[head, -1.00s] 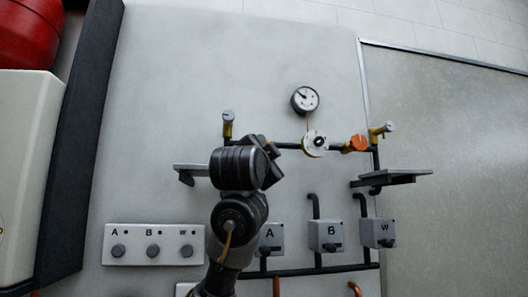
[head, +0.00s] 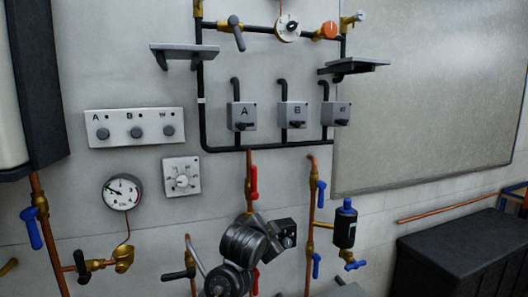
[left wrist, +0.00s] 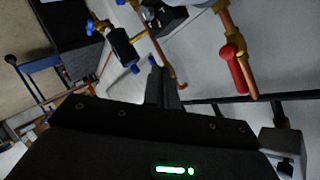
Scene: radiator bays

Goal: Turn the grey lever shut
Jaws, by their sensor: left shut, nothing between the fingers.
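A dark grey lever (head: 237,32) sits on a brass valve in the upper black pipe, left of a white dial. Its handle hangs down, tilted a little from upright, and nothing touches it. My left gripper (left wrist: 163,88) is shut and empty in the left wrist view. In the head view my left arm comes up from the bottom, and its dark hand is well below the grey lever, near the copper pipes. Its fingertips cannot be made out there. My right gripper is not in view.
Two small shelves (head: 184,50) (head: 354,66) jut from the wall. Below are grey switch boxes (head: 242,116), a red lever (head: 254,183) that also shows in the left wrist view (left wrist: 234,69), a blue lever (head: 321,194) and a black cylinder (head: 344,230). A black cabinet (head: 450,258) stands right.

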